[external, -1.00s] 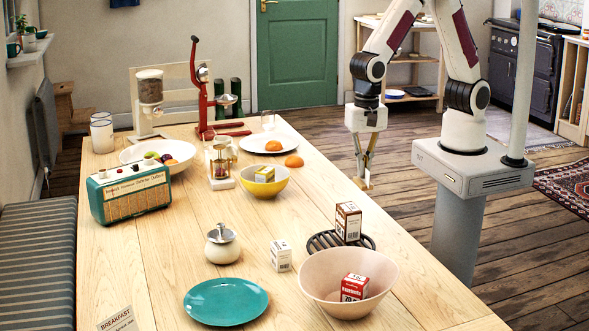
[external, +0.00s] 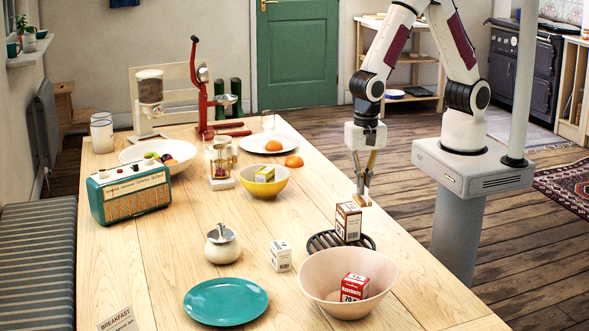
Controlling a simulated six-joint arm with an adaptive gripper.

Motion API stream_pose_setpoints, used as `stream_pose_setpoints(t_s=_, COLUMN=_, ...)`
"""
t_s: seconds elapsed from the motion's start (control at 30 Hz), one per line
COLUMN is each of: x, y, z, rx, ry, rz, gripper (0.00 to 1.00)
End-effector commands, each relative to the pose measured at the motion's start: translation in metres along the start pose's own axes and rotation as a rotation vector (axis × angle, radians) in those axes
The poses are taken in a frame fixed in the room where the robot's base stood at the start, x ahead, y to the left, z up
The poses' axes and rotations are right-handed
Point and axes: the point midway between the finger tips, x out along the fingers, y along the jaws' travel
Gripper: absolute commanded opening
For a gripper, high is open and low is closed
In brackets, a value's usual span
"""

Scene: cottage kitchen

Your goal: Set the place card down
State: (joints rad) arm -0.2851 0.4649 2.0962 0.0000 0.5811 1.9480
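My gripper (external: 362,198) points down at the right edge of the table, just behind the brown-and-white box on the black rack. Its fingers come close together at a small tan and pale patch at the tips. I cannot tell whether that patch is fingertip or a small held card. A pale card (external: 118,320) printed "BREAKFAST" is at the table's near left, partly cut off by the picture's bottom edge. No other card is clearly seen.
The brown-and-white box (external: 348,221) stands on the black rack (external: 322,241) close to my gripper. A pink bowl (external: 315,284) holding a red box, a small white box (external: 281,256), a teal plate (external: 226,302) and a yellow bowl (external: 264,187) are nearby.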

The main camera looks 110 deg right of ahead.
Motion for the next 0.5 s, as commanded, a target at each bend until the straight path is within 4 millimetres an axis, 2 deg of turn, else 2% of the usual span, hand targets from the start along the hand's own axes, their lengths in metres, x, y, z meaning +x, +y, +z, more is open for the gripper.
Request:
stream_pose_setpoints(t_s=0.37, x=0.0022, y=-0.0001, z=0.0, rx=0.0, ry=0.0, rz=0.0, gripper=0.0)
stream_pose_setpoints(t_s=0.5, x=0.0089, y=-0.0001, z=0.0, rx=0.0, ry=0.0, rz=0.0, gripper=0.0)
